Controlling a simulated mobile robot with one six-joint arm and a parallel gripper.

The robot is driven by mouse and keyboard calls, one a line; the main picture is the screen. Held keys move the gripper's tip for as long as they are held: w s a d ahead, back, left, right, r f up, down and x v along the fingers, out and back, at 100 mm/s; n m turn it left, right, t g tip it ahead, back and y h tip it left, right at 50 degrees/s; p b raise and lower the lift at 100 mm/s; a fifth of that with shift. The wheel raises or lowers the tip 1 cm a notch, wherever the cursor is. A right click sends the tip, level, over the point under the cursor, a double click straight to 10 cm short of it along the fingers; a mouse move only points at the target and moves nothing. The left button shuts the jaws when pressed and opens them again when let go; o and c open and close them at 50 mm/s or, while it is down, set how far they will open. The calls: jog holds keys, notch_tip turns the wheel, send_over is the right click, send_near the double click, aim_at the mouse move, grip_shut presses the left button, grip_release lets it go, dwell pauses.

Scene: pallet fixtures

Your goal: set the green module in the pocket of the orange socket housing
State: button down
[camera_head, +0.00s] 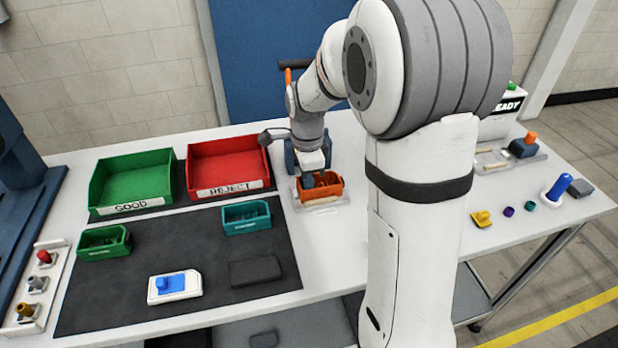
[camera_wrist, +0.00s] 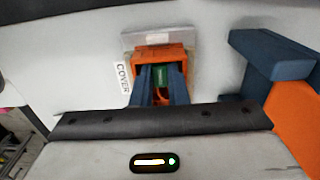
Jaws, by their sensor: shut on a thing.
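The orange socket housing (camera_head: 334,189) sits on a pale plate on the white table, right of the red bin. In the wrist view the orange housing (camera_wrist: 150,52) surrounds the tips of my gripper (camera_wrist: 162,75). My gripper's two dark blue fingers are shut on the green module (camera_wrist: 164,73), which shows as a small green patch between them, within the housing's outline. In the head view my gripper (camera_head: 318,181) points down at the housing, and the module cannot be made out. Whether the module rests on the pocket floor is hidden by the fingers.
A blue fixture (camera_head: 291,158) stands just behind the housing; in the wrist view a blue block (camera_wrist: 265,55) is close on the right. A COVER label (camera_wrist: 123,78) lies left of the housing. The red bin (camera_head: 228,166) and teal bin (camera_head: 246,216) stand left.

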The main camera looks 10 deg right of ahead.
jog(key=c, duration=1.7)
grip_release()
jog(key=shift+c, duration=0.2)
jog(key=shift+r, duration=0.1)
jog(key=shift+r+p, duration=1)
jog(key=shift+r, duration=0.25)
jog(key=shift+o, duration=0.2)
jog(key=o, duration=0.5)
notch_tip(320, 180, up, 8)
jog(key=shift+f, duration=0.15)
